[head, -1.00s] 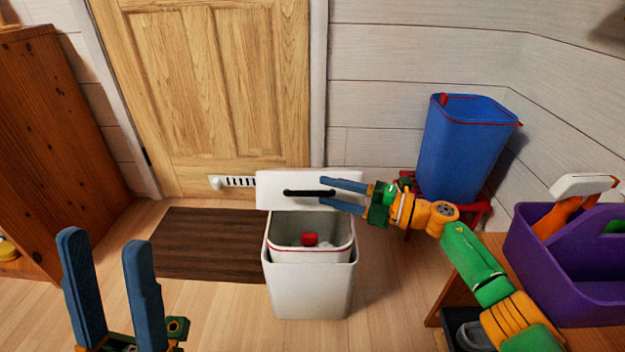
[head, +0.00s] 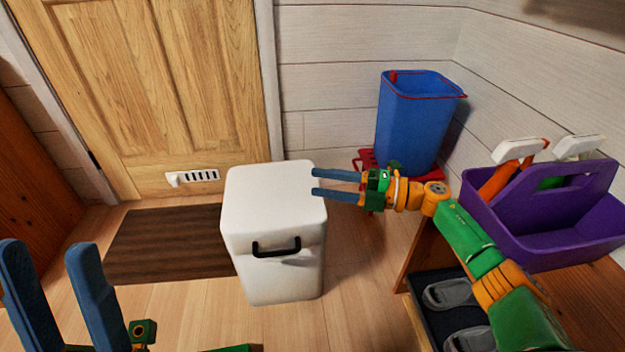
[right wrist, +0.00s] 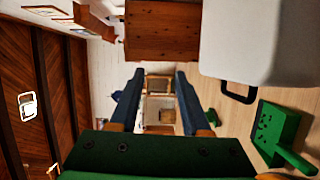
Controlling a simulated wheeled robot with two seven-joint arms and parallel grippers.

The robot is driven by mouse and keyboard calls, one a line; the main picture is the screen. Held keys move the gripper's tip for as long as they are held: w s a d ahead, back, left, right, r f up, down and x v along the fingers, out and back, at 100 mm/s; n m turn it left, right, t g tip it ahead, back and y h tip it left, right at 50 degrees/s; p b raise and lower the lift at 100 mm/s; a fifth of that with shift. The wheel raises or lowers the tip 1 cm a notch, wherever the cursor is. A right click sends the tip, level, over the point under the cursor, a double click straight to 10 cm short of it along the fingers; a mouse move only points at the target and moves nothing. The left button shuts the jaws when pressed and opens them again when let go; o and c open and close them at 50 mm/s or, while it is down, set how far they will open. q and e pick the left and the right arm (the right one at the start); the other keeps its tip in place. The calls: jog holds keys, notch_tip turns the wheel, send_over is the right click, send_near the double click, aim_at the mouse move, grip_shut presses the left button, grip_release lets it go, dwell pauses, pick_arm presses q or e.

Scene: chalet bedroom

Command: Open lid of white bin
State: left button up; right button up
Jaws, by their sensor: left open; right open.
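The white bin (head: 270,275) stands on the floor in the middle of the head view. Its white lid (head: 270,188) is down over the top, so the inside is hidden. A black handle (head: 276,248) is on the lid's front. My right gripper (head: 316,182) is open and empty at the bin's upper right edge; I cannot tell if it touches. In the right wrist view the bin (right wrist: 255,40) and handle (right wrist: 238,95) are right of the open fingers (right wrist: 159,75). My left gripper (head: 46,248) is open and empty at the lower left, apart from the bin.
A blue bin (head: 415,120) stands on a red stand (head: 370,160) at the back right. A purple caddy (head: 540,225) sits on a wooden bench at the right, above grey shoes (head: 450,293). A dark mat (head: 165,245) lies left of the bin, before the wooden door (head: 150,90).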

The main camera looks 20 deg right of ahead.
jog(key=shift+v, duration=1.25)
jog(key=shift+a+f, duration=0.1)
